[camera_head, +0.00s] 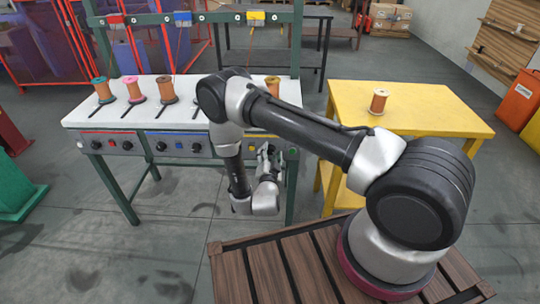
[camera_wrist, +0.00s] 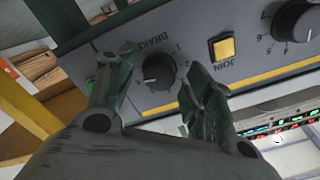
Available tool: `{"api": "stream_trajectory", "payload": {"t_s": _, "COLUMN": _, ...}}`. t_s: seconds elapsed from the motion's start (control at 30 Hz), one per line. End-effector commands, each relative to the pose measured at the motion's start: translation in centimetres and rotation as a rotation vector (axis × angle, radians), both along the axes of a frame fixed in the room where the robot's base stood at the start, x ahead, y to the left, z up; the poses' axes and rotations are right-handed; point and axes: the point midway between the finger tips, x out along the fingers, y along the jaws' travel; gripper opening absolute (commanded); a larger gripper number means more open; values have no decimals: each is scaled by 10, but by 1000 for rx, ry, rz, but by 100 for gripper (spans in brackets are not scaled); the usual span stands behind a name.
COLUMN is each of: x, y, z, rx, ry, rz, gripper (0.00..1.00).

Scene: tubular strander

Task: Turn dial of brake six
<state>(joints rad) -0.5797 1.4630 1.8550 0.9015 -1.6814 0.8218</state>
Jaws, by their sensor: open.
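In the wrist view, a round black dial (camera_wrist: 158,71) marked BRAKE sits on a grey panel with a yellow stripe. A scale of numbers runs around it. Its own brake number is not readable. My gripper (camera_wrist: 162,64) is open, its two fingers on either side of the dial as seen there; nothing is held, and I cannot tell whether they touch it. In the head view, my gripper (camera_head: 268,160) is at the right end of the white bench's front, where the arm and gripper largely hide the dials of that panel section.
A yellow JOIN button (camera_wrist: 223,47) and a second black dial (camera_wrist: 294,19) are on the same panel. The white bench (camera_head: 75,117) carries several spools. A yellow table (camera_head: 430,112) with one spool (camera_head: 378,101) stands to the right.

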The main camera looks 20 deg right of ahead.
Motion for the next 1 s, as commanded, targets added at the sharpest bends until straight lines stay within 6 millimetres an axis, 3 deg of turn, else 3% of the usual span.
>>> {"api": "stream_trajectory", "payload": {"t_s": 0.1, "x": 0, "y": 0, "z": 0, "rx": 0, "ry": 0, "rz": 0, "gripper": 52}}
{"api": "stream_trajectory", "payload": {"t_s": 0.37, "x": 0, "y": 0, "z": 0, "rx": -1, "ry": 0, "rz": 0, "gripper": 6}}
{"api": "stream_trajectory", "payload": {"t_s": 0.73, "x": -1, "y": 0, "z": 0, "rx": -45, "ry": 15, "rz": -1, "gripper": 6}}
{"api": "stream_trajectory", "payload": {"t_s": 1.0, "x": -1, "y": 0, "z": 0, "rx": -207, "ry": 69, "rz": 0, "gripper": 6}}
